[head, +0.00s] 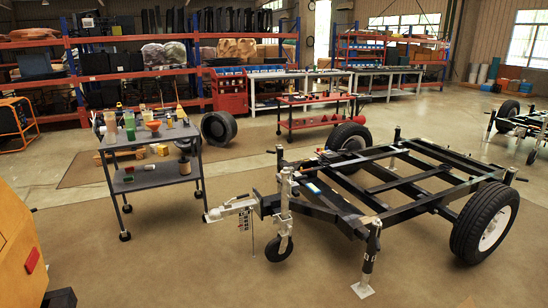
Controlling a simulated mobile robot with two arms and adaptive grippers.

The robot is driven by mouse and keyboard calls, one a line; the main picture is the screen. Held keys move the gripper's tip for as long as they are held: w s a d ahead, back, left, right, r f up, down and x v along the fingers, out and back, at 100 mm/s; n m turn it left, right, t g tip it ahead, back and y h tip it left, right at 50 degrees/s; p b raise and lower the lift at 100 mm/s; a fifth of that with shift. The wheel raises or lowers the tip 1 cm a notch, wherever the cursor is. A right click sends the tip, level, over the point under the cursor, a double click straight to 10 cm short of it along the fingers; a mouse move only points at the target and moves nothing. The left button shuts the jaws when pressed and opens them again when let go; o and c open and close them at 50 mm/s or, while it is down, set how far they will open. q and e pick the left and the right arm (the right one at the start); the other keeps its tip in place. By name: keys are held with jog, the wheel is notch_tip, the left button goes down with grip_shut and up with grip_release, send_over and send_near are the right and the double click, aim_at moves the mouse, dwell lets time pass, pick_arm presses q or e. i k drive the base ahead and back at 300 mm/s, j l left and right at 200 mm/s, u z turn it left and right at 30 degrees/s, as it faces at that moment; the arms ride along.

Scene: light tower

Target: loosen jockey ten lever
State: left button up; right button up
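A black trailer frame (373,204) stands at the centre right with a silver drawbar coupling (229,208) at its left end. A silver upright jockey post (285,190) is mounted at the drawbar, with the small jockey wheel (279,248) at its bottom on the floor. The lever on the post is too small to make out clearly; a dark handle (275,151) shows near the post's top. Neither of my grippers is in view.
A grey two-shelf cart (150,136) with bottles and a funnel stands left of the coupling. A yellow body (18,250) fills the lower left edge. A stabiliser leg (371,250) with a floor plate stands right of the jockey wheel. The brown floor (170,260) in front is clear.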

aim_at(290, 237)
jog(key=i+z, duration=0.1)
jog(key=i, duration=0.95)
jog(key=i+j, duration=0.15)
jog(key=i, duration=0.9)
jog(key=l+z, duration=0.05)
jog(key=l, duration=0.05)
